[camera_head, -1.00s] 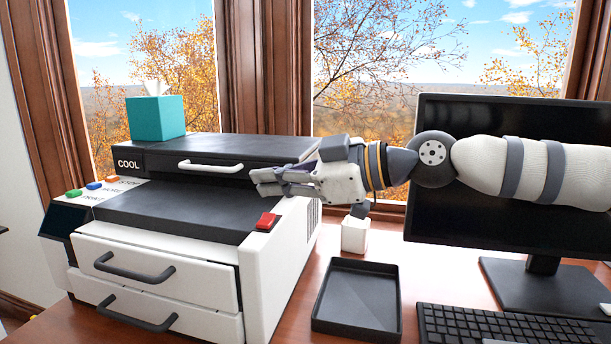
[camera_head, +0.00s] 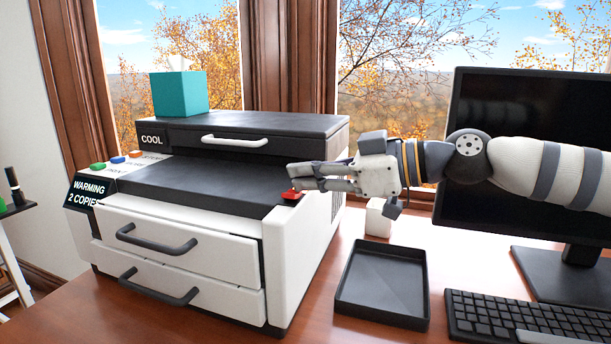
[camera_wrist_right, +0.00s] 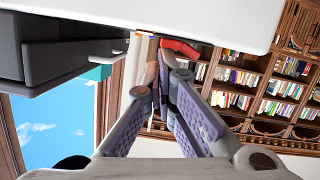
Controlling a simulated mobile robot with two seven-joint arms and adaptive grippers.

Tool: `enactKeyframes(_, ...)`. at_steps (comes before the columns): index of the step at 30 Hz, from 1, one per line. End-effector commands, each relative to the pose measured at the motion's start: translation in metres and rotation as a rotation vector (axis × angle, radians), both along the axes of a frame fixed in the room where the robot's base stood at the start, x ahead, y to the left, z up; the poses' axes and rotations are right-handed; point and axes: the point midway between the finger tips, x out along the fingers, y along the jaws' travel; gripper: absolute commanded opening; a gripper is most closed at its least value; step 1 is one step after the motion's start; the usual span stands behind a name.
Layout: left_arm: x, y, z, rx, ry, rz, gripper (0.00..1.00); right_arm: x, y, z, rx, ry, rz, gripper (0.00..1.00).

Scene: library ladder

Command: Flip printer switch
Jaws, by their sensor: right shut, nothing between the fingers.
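The printer (camera_head: 300,260) stands on the desk, white with black top parts. Its red switch (camera_head: 291,196) is at the front right of the black top; it also shows in the right wrist view (camera_wrist_right: 181,47). My right gripper (camera_head: 290,182) is shut and empty, with its fingertips at the red switch. In the right wrist view the fingertips (camera_wrist_right: 162,50) lie right beside the switch and seem to touch it. The printer's small display (camera_head: 90,193) is lit and reads "WARMING 2 COPIES". My left gripper is out of view.
A teal tissue box (camera_head: 180,94) stands on the printer's lid. A black tray (camera_head: 383,283), a small white block (camera_head: 378,217), a keyboard (camera_head: 520,322) and a monitor (camera_head: 540,110) are to the right. Bare desk shows between printer and tray.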

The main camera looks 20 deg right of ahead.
Motion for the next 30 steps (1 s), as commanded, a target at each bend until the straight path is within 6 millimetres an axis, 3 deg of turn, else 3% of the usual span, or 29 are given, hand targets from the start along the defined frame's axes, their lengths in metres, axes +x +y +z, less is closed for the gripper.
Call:
enactKeyframes(5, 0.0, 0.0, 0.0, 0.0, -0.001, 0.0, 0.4, -0.007, -0.01, 0.001, -0.003, 0.005, 0.0, 0.0)
enactKeyframes(18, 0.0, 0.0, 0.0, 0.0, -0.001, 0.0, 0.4, -0.062, -0.083, 0.025, 0.001, -0.001, -0.002, 0.0)
enactKeyframes(30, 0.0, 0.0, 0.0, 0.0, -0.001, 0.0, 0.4, -0.07, -0.093, 0.029, 0.001, -0.001, 0.0, 0.0)
